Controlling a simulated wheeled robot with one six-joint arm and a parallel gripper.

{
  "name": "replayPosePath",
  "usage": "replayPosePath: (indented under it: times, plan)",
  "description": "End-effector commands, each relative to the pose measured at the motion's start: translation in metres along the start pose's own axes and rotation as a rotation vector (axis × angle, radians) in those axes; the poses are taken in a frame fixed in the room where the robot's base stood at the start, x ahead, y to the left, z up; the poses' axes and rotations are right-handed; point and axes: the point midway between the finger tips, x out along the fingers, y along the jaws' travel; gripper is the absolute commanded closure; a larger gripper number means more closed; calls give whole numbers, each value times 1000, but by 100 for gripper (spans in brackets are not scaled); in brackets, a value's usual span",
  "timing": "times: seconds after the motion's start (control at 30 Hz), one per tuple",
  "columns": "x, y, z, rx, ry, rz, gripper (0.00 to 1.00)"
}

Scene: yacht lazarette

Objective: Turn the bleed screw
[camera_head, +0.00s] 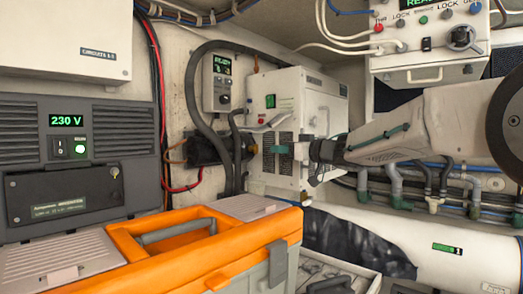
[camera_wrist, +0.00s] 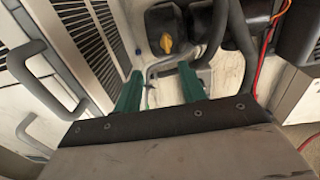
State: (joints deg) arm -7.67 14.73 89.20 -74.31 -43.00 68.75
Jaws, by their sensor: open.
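A small yellow knob (camera_wrist: 168,43) sits on the face of a black housing (camera_wrist: 165,22) in the wrist view; it looks like the bleed screw. The knob appears just beyond the fingertips, and I see no contact. In the head view my gripper (camera_head: 275,149) reaches in from the right in front of the white unit.
A white vented unit (camera_head: 303,103) stands behind my gripper. Thick dark hoses (camera_head: 192,90) run close to the housing. An orange toolbox (camera_head: 190,250) fills the lower left foreground. A grey handle (camera_wrist: 45,75) shows at left in the wrist view. Pipes (camera_head: 395,185) run below my arm.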

Motion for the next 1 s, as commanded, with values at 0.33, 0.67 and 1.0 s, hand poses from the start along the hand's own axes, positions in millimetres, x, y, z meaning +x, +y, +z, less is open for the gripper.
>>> replayPosePath:
  times: [0.33, 0.67, 1.0]
  plan:
    - [44, -10, 5, 7, -3, -63, 59]
    - [83, -11, 5, 7, -4, -59, 59]
    - [86, -12, 4, 7, -3, -58, 67]
